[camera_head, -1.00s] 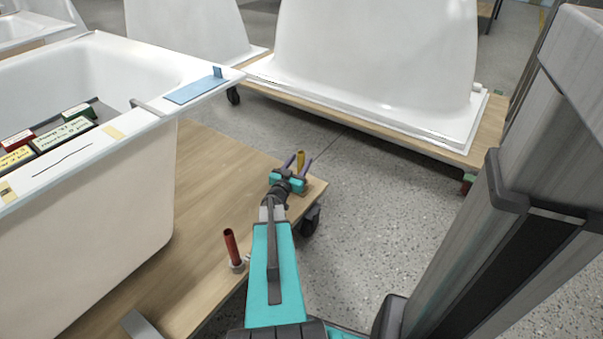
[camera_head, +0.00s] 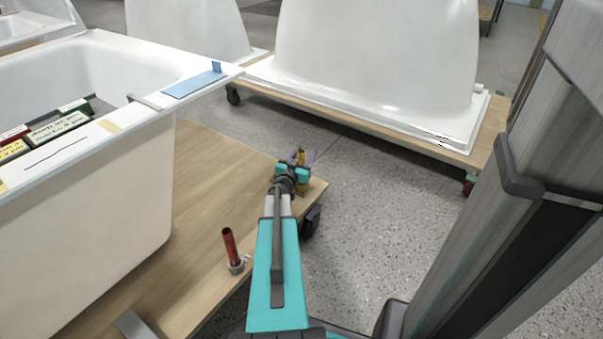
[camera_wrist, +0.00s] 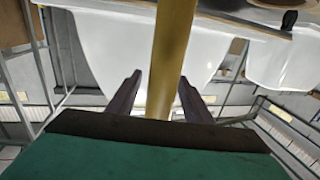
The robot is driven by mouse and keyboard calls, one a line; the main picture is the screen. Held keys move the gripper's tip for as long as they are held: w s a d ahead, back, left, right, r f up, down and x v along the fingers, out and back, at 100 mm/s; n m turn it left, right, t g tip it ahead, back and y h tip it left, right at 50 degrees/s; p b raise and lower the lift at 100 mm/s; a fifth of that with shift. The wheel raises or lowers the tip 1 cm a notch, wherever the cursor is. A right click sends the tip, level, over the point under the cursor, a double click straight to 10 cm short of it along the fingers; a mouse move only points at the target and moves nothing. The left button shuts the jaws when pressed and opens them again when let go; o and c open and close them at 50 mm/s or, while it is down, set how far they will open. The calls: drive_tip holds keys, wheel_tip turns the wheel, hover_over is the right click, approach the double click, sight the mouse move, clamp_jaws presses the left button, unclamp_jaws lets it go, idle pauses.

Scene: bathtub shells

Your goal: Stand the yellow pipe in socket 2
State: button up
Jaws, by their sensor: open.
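The yellow pipe (camera_head: 301,157) stands near the far right corner of the wooden cart top, mostly hidden behind my gripper in the head view. In the wrist view the yellow pipe (camera_wrist: 170,60) runs between the two purple fingers of my gripper (camera_wrist: 162,95). The fingers are apart on either side of it, with a gap at the left finger. My gripper also shows in the head view (camera_head: 303,160). A red pipe (camera_head: 230,246) stands slightly tilted in a grey socket (camera_head: 238,266) at the cart's near edge. The foot of the yellow pipe is hidden, and no socket number is readable.
Another cart (camera_head: 400,128) carries a white shell behind. The wooden top (camera_head: 225,180) between is clear.

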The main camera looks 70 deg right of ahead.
idle(0.4)
clamp_jaws()
drive_tip(key=shift+r, duration=0.15)
wheel_tip(320, 180, up, 10)
drive_tip(key=p, duration=0.4)
drive_tip(key=shift+p, duration=0.35)
drive_tip(key=shift+s, duration=0.1)
idle(1.0)
